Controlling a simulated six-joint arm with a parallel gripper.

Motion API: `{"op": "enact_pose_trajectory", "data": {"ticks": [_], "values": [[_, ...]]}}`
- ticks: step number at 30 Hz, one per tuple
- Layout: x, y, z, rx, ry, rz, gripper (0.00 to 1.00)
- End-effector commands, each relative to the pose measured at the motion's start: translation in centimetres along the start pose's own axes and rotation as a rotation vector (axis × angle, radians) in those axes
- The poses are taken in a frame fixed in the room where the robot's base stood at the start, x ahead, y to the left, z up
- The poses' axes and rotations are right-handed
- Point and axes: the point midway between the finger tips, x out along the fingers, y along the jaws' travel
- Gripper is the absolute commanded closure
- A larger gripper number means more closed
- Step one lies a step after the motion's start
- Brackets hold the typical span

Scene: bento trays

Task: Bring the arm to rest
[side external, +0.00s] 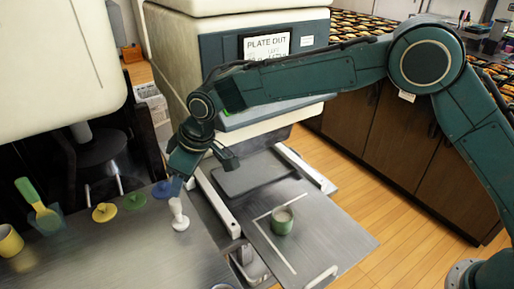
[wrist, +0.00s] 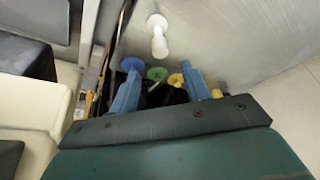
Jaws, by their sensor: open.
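My gripper (side external: 175,180) hangs at the end of my arm, above the right edge of the grey steel counter. In the wrist view its two blue fingers (wrist: 160,85) are spread apart with nothing held between them. A white knobbed piece (side external: 179,216) stands upright on the counter just below the gripper; it also shows in the wrist view (wrist: 157,36), beyond the fingertips. How far above the counter the fingertips are, I cannot tell.
Blue (side external: 161,190), green (side external: 134,201) and yellow (side external: 105,212) discs stand in a row on the counter. A green-handled paddle (side external: 37,206) and yellow cup (side external: 10,241) are at left. A green cup (side external: 282,221) stands on the pull-out tray (side external: 330,238) at right.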

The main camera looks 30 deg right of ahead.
Motion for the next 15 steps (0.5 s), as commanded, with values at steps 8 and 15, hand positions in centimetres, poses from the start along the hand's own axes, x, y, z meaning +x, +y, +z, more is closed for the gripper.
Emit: {"op": "enact_pose_trajectory", "data": {"ticks": [8, 15], "values": [[-2.2, 0.2, 0.0, 0.048, 0.010, 0.005, 0.53], [-8.2, 0.6, 0.6, 0.191, 0.034, 0.019, 0.53]]}}
